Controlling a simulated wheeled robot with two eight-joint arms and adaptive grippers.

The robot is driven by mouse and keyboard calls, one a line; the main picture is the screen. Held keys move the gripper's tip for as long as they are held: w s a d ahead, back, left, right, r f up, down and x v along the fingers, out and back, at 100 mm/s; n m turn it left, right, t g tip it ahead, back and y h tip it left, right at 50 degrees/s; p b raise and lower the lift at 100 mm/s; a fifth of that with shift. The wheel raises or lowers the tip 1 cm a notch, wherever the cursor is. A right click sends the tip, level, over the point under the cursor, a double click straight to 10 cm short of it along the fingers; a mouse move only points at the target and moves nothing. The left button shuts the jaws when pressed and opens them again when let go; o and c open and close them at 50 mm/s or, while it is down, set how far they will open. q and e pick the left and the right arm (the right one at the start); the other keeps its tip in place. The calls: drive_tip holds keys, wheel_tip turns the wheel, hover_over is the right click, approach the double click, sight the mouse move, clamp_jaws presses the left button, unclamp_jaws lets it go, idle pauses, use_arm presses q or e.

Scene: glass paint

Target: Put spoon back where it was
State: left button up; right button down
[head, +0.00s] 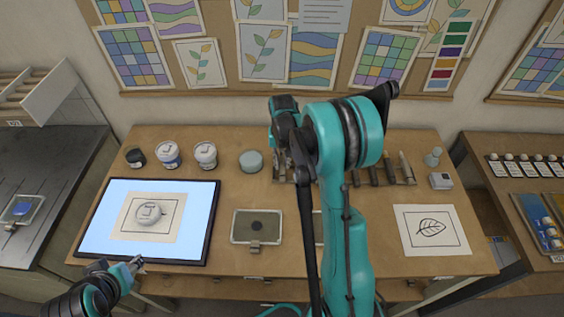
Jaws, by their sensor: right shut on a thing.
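My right arm fills the middle of the head view and bends over toward the tool rack (400,182) at the back of the table. My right gripper (283,166) is at the left end of this rack, partly hidden by my own arm. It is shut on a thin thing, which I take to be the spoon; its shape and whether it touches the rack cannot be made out. Several tools with dark handles lie in the rack to the right. My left gripper (134,266) is low at the left, by the light panel's front edge; its jaws are too small to read.
A small tray (256,228) lies mid-table. A leaf drawing (431,230) lies at right, near a small bottle (432,158). Bare table lies between these.

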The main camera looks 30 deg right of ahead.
drive_tip(key=shift+f+b, duration=0.3)
idle(0.5)
drive_tip(key=c, duration=1.3)
unclamp_jaws()
drive_tip(key=shift+c, duration=0.2)
wheel_tip(320, 180, up, 12)
drive_tip(key=s+a+r+n+t+b, duration=0.3)
drive_tip(key=s+a+t, duration=0.1)
drive_tip(key=s+a, duration=0.6)
drive_tip(key=s+a+f+n+t+b, duration=0.2)
drive_tip(key=s+a+f, duration=0.3)
drive_tip(key=s, duration=0.4)
drive_tip(key=shift+a+f+n+t, duration=0.2)
drive_tip(key=shift+a+n+t, duration=0.1)
drive_tip(key=shift+t, duration=0.3)
